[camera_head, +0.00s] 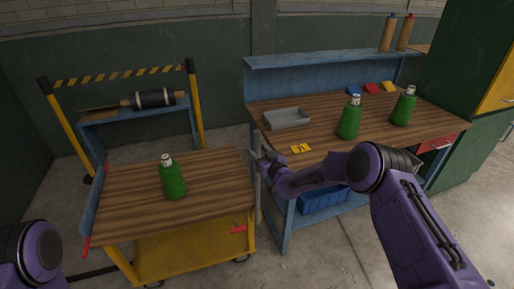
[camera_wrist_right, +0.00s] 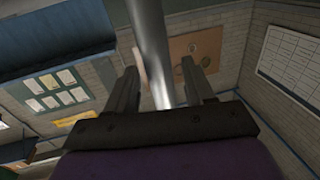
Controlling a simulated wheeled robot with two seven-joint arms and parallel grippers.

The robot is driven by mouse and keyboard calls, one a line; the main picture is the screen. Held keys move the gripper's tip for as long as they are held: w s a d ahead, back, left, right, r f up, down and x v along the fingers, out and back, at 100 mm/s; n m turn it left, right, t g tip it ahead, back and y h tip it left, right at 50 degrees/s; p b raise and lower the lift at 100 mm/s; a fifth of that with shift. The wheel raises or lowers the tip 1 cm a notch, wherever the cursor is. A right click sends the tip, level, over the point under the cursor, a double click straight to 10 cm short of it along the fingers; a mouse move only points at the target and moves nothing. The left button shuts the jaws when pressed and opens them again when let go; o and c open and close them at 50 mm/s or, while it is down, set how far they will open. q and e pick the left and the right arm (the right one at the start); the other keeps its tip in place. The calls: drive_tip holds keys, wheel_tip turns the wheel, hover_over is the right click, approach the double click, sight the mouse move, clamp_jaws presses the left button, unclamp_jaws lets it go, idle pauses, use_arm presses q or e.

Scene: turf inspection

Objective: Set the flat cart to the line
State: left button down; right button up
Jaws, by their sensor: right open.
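The flat cart (camera_head: 125,205) stands at the left, with a wooden top, a yellow body and red parts. A green bottle (camera_head: 172,178) stands upright on it. A grey upright bar (camera_head: 257,180) rises at the cart's right edge, beside the workbench. My right gripper (camera_head: 266,163) is at this bar. In the right wrist view the metal bar (camera_wrist_right: 152,50) runs between the two open fingers (camera_wrist_right: 160,88); I cannot tell whether they touch it.
A blue workbench (camera_head: 340,125) with a wooden top stands close to the cart's right, holding a grey tray (camera_head: 287,119), a yellow marker (camera_head: 301,148) and green bottles (camera_head: 349,120). A yellow-posted frame (camera_head: 196,110) with a striped bar stands behind the cart. Floor is open at front right.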

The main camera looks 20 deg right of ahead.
drive_tip(key=shift+x, duration=0.8)
clamp_jaws()
